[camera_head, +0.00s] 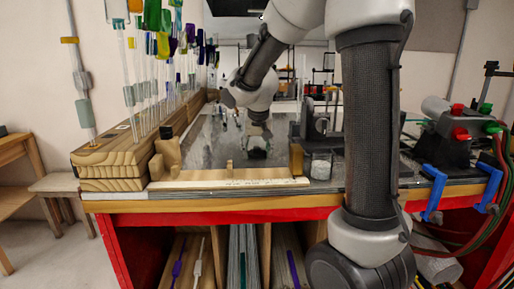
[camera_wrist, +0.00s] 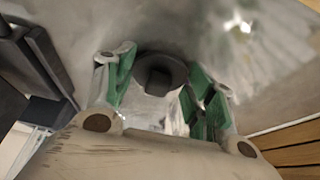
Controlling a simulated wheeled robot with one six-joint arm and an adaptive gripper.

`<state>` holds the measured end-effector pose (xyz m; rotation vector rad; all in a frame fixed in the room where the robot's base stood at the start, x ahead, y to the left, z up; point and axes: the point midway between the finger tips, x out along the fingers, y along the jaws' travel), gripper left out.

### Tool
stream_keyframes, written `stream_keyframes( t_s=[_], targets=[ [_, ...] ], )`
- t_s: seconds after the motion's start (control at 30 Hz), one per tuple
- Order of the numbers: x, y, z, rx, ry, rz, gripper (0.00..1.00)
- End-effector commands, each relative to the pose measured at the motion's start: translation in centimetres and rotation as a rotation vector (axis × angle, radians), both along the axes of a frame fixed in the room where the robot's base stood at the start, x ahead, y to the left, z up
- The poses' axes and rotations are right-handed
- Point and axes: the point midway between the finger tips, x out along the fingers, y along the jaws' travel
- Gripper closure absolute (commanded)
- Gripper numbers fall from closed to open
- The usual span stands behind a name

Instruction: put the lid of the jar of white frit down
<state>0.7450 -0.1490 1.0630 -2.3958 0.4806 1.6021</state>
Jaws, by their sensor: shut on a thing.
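My gripper (camera_wrist: 160,78) points down over the grey worktop. In the wrist view, its two green-lined fingers stand on either side of a dark round lid with a knob (camera_wrist: 158,80), and they are shut on it. The lid's lower side is hidden, so I cannot tell whether it touches the worktop. In the head view, my gripper (camera_head: 257,146) is over the middle of the bench, and the lid is too small to make out there. A small jar with whitish contents (camera_head: 320,168) stands to the right of my gripper, near the front edge.
A wooden rack of upright coloured glass rods (camera_head: 130,155) lines the left side. A wooden strip (camera_head: 230,183) runs along the bench's front edge, with a wooden post (camera_head: 296,160) at its right. A torch with red and green knobs (camera_head: 452,135) is at the right. Grey worktop (camera_head: 215,150) is bare left of my gripper.

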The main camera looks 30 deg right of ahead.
Motion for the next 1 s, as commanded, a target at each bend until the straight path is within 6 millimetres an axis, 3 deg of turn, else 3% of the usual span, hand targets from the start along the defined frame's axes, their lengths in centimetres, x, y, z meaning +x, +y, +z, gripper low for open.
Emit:
stream_keyframes(
  t_s=[0.03,0.07,0.1,0.2,0.57,0.77,1.0],
  targets=[
    [0.0,0.0,0.0,0.0,-0.001,0.0,0.59],
    [0.0,0.0,0.0,0.0,-0.001,0.0,0.43],
    [0.0,0.0,0.0,0.0,-0.001,0.0,0.36],
    [0.0,0.0,0.0,0.0,-0.001,0.0,0.23],
    [0.0,0.0,0.4,-0.001,-0.002,0.0,0.23],
    [-0.7,0.3,3.4,-0.001,-0.006,0.001,0.23],
    [-2.7,1.2,8.7,0.001,-0.006,0.001,0.23]
  ],
)
